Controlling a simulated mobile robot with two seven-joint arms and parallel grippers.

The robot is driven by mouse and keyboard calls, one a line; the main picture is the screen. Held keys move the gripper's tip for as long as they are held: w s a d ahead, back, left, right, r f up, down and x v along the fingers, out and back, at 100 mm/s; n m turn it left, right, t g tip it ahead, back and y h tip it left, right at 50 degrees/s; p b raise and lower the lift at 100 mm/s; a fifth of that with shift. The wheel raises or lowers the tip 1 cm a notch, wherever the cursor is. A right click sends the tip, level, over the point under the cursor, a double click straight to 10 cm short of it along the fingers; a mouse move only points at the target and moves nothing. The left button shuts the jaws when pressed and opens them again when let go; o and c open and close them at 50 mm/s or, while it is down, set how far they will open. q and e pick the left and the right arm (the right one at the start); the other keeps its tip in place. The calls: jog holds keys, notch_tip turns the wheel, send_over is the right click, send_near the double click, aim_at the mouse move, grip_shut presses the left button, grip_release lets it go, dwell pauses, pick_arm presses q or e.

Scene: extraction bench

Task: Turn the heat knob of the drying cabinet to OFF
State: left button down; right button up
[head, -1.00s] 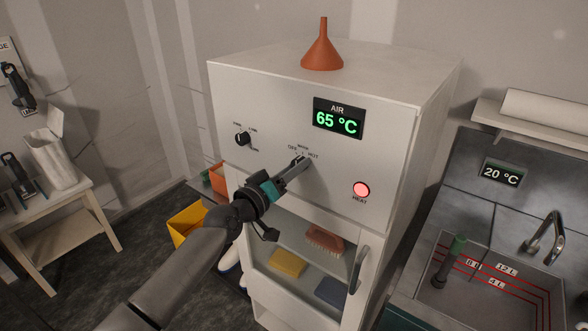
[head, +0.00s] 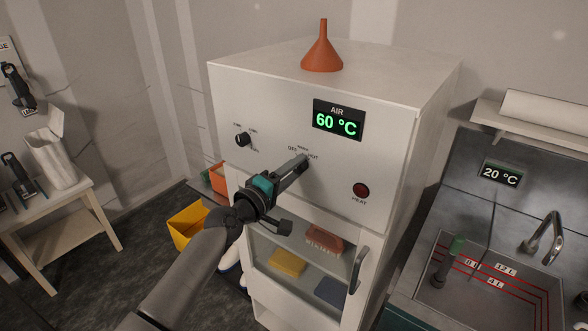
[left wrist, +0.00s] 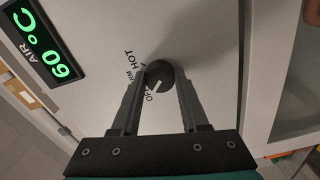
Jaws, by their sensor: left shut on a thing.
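The drying cabinet (head: 260,100) stands in the middle of the head view. Its heat knob (left wrist: 160,73) is dark and round, with a white pointer line, and shows between my fingers in the left wrist view. The pointer lies toward the OFF label (left wrist: 150,98), which is partly covered. The HOT label (left wrist: 131,57) is also readable there. My left gripper (head: 302,163) is shut on the heat knob and hides most of it in the head view. The HEAT lamp (head: 361,191) is dark red and unlit. The AIR display (head: 338,120) reads 60 °C. My right gripper is not in view.
A second knob (head: 242,140) sits left on the panel. An orange funnel (head: 322,50) stands on top. Below is a glazed door with a handle (head: 357,268). A sink (head: 520,300) is at the right, and a side table (head: 60,215) at the left.

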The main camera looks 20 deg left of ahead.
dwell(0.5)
pick_arm(q)
jog(key=shift+c, duration=2.1)
grip_release()
jog(key=shift+s, duration=0.15)
jog(key=b+v, duration=0.1)
jog(key=v, duration=1.4)
